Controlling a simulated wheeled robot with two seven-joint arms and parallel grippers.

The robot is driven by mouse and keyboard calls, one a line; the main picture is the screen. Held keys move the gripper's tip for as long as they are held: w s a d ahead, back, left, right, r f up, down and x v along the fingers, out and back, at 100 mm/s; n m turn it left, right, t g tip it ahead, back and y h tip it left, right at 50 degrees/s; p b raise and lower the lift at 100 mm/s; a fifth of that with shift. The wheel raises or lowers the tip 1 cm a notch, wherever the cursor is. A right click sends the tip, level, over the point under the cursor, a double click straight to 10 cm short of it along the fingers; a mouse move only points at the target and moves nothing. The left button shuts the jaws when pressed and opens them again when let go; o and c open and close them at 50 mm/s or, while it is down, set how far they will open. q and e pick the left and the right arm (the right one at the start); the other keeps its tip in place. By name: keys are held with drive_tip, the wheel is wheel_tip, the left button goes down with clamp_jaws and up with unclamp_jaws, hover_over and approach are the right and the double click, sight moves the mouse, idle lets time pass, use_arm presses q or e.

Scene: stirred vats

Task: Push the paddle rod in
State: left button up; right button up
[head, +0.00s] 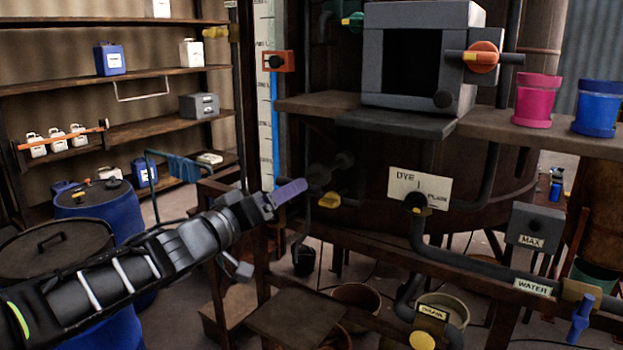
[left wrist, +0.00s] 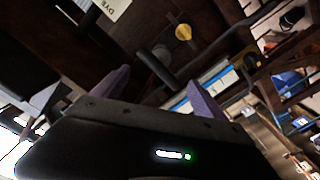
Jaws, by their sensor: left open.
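What looks like the paddle rod (head: 325,174) is a dark grey rod with a rounded end, sticking out of the front of the brown vat (head: 375,165). It also shows in the left wrist view (left wrist: 162,55), in front of the fingers. My left gripper (head: 287,193), with purple fingers, is open and empty, just left of and slightly below the rod's end. In the left wrist view the fingers (left wrist: 158,92) stand apart, with nothing between them. Whether a finger touches the rod I cannot tell. My right gripper is not in view.
A yellow valve handle (head: 330,200) sits close below the rod. A dye sign (head: 420,188) and pipes are to the right. A grey box (head: 415,60) stands on the shelf above. A blue drum (head: 95,208) is at left. A wooden rail runs below the vat.

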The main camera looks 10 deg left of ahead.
sight(311, 179)
use_arm(q)
drive_tip(key=x, duration=1.1)
drive_tip(key=shift+w, duration=0.4)
drive_tip(key=shift+c, duration=0.5)
clamp_jaws()
